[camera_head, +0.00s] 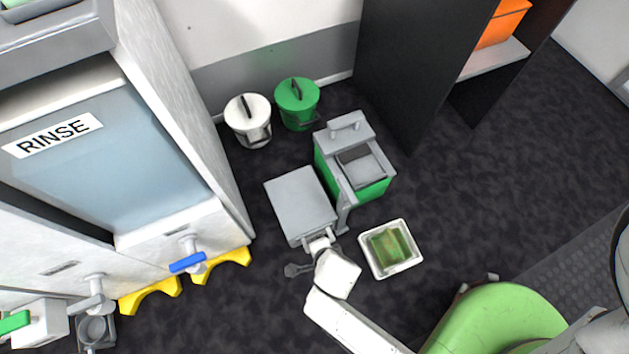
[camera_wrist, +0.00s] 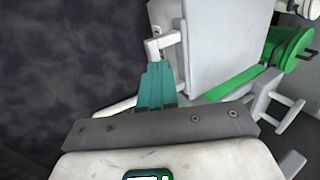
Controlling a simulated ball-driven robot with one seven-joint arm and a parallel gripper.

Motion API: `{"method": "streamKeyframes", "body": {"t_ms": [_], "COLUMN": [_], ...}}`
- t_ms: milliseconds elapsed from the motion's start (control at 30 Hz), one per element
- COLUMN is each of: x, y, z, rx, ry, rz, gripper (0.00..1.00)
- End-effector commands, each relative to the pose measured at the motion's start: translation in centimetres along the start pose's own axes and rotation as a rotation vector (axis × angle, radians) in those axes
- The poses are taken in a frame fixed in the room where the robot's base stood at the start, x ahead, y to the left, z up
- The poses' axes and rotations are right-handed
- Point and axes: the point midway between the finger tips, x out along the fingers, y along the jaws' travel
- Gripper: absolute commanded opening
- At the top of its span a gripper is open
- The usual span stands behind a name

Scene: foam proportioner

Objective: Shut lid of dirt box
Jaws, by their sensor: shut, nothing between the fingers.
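The dirt box appears to be the green box with a grey top (camera_head: 372,188) in the middle of the head view. A flat grey panel (camera_head: 300,205), which looks like its lid, stands out open to the left of the box. In the wrist view the lid (camera_wrist: 218,40) fills the top middle, with a small pale bracket (camera_wrist: 163,44) on its left edge. My gripper (camera_head: 318,238) is at the lid's near edge. Its teal fingers (camera_wrist: 158,68) are shut and empty, close to the bracket; I cannot tell whether they touch it. The box's green wall (camera_wrist: 240,85) shows behind the lid.
A white tray with a green pad (camera_head: 413,261) lies right of my gripper. A white bucket (camera_head: 248,120) and a green bucket (camera_head: 297,103) stand behind. The rinse cabinet (camera_head: 110,160) with yellow feet is at left. A black cabinet (camera_head: 405,75) stands behind right. Dark floor is clear around the lid's left.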

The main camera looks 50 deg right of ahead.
Motion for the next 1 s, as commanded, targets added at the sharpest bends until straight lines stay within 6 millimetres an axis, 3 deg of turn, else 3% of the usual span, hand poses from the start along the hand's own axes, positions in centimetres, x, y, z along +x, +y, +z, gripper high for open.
{"method": "streamKeyframes", "body": {"t_ms": [100, 200, 500, 700, 1000], "x": [-1.9, -3.6, -7.8, -9.0, -9.1], "y": [-1.8, 0.5, 3.9, 4.8, 5.0], "z": [-0.8, -0.7, -0.7, -0.8, -0.7], "rx": [0.001, 0.001, 0.000, -0.001, -0.003], "ry": [0.001, 0.001, 0.002, 0.003, 0.002], "rz": [-0.005, 0.002, 0.000, -0.003, -0.004], "gripper": [0.00, 0.00, 0.00, 0.00, 0.00]}}
